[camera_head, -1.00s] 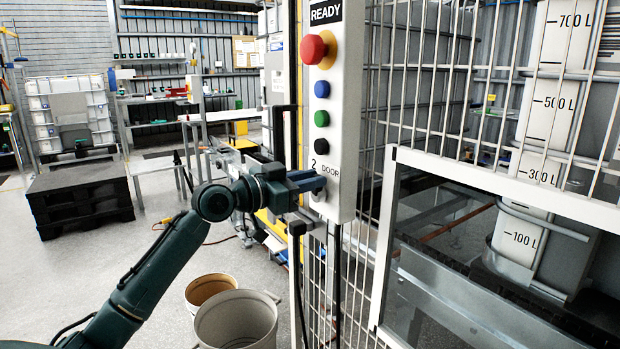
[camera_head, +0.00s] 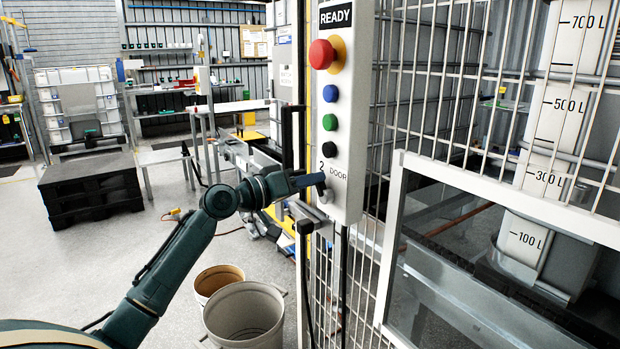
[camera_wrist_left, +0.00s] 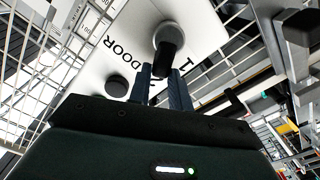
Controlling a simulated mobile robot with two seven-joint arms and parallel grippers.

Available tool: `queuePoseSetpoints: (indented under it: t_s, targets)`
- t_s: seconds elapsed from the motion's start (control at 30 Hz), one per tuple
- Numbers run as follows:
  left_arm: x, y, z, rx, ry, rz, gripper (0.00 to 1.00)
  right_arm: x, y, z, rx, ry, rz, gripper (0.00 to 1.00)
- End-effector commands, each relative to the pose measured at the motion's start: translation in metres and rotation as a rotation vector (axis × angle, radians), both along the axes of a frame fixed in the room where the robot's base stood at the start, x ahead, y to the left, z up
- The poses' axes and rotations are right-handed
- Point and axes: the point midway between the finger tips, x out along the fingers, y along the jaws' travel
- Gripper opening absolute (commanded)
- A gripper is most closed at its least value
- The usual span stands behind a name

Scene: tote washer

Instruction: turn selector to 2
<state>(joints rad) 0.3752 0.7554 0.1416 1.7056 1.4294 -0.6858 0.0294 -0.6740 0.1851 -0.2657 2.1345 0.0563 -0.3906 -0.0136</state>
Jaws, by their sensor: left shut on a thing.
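The white control panel (camera_head: 349,150) stands upright with READY at its top and a DOOR label low down. The selector (camera_head: 323,193) sits at the panel's bottom, below the "2" mark. In the left wrist view the selector (camera_wrist_left: 168,38) is a dark lever on a round grey base, with a "1" mark to its right. My left gripper (camera_head: 313,181) reaches in from the left and is shut on the selector's lever. Its two dark blue fingers (camera_wrist_left: 163,78) flank the lever's near end and partly hide the "2". My right gripper is not in view.
Above the selector are a red emergency button (camera_head: 322,54) and blue, green and black buttons (camera_head: 329,150). A wire mesh fence (camera_head: 450,90) and a framed window (camera_head: 480,240) lie to the right. Bins (camera_head: 243,315) stand on the floor below my arm.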

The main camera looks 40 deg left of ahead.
Motion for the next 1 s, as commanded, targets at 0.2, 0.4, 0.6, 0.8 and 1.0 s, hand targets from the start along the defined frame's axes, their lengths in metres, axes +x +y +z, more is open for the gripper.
queuePoseSetpoints:
  t_s: [0.2, 0.4, 0.6, 0.8, 1.0]
  targets:
    - [0.0004, 0.0011, -0.0008, -0.029, 0.012, 0.0, 0.0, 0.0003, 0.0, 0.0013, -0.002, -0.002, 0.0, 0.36]
    - [0.0004, 0.0011, -0.001, -0.031, 0.013, 0.0, 0.0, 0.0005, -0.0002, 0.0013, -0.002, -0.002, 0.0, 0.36]
    - [0.0004, 0.0011, -0.001, -0.03, 0.013, 0.0, 0.22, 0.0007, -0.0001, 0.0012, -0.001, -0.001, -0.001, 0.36]
    - [0.0004, 0.001, -0.0009, -0.03, 0.012, 0.0, 0.38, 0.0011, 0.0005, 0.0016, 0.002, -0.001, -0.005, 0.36]
    - [0.0004, 0.001, -0.0008, -0.03, 0.012, 0.0, 0.42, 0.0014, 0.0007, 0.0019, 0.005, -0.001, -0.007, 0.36]
